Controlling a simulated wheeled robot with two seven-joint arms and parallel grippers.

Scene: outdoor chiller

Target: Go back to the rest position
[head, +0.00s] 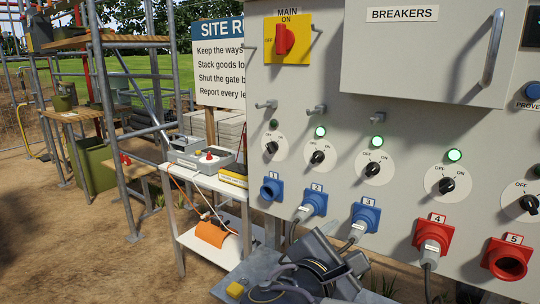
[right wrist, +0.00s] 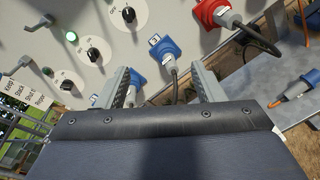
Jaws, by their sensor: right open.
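My right gripper (head: 343,247) is low in front of the grey breaker panel (head: 335,120), close to the plug in blue socket 3 (head: 364,215) in the picture. In the right wrist view its two fingers (right wrist: 165,88) stand wide apart with nothing between them. Blue socket 3 (right wrist: 163,46) and its grey plug show beyond the gap, and I see no contact. Blue socket 2 (head: 313,203) and red socket 4 (head: 434,233) also hold plugs. Blue socket 1 (head: 271,190) and red socket 5 (head: 505,260) hold none. My left gripper is not in view.
Cables hang from the plugs near my gripper. Metal scaffolding (head: 103,110) stands farther left. Bare dirt ground (head: 90,255) lies open at the lower left.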

